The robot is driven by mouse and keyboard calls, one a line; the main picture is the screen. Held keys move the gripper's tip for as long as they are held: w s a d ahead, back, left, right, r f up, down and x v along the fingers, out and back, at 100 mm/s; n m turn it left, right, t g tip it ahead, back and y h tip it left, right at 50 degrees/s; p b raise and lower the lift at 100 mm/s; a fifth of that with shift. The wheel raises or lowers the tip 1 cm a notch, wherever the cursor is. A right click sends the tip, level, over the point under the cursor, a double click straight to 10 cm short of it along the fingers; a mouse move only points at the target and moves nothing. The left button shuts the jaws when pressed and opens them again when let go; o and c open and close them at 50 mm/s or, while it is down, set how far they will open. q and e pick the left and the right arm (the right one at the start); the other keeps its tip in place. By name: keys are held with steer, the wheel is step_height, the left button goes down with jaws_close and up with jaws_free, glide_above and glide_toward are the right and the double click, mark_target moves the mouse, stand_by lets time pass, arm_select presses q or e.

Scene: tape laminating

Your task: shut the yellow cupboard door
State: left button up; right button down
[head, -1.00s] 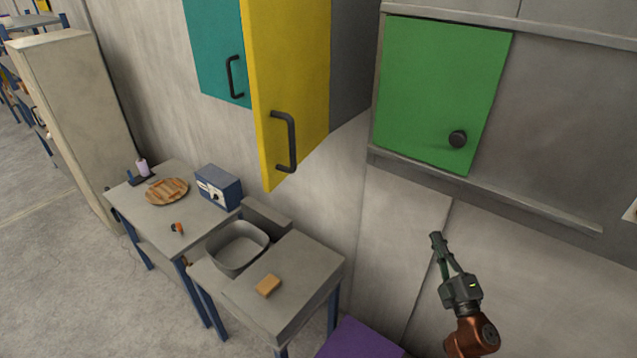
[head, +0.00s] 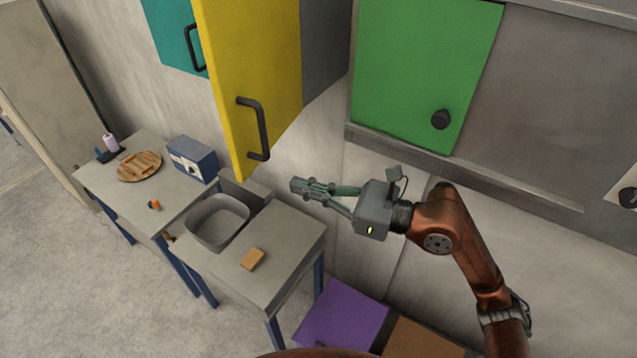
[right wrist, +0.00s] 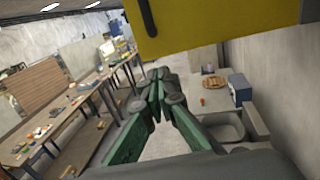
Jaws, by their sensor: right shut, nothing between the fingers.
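The yellow cupboard door (head: 270,70) stands wide open in the head view, jutting out from its cupboard nearly in line with the grey side (head: 325,45). Its dark bar handle (head: 262,130) is on the face turned toward me, near the free edge. My right gripper (head: 298,187) is shut and empty, just below and to the right of the door's lower corner, apart from the handle in the picture. In the right wrist view, the fingers (right wrist: 160,75) are together below the door's yellow lower part (right wrist: 220,25). My left gripper is not in view.
A teal door (head: 175,35) is left of the yellow one. A green door (head: 425,70) with a round knob is at the right. Below are a table with a grey basin (head: 218,222), a blue box (head: 192,160) and a purple box (head: 340,315).

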mark_target(252, 172)
steer(key=p+x, duration=0.2)
steer(key=x, duration=0.6)
steer(key=shift+p, duration=0.3)
steer(key=shift+a, duration=0.2)
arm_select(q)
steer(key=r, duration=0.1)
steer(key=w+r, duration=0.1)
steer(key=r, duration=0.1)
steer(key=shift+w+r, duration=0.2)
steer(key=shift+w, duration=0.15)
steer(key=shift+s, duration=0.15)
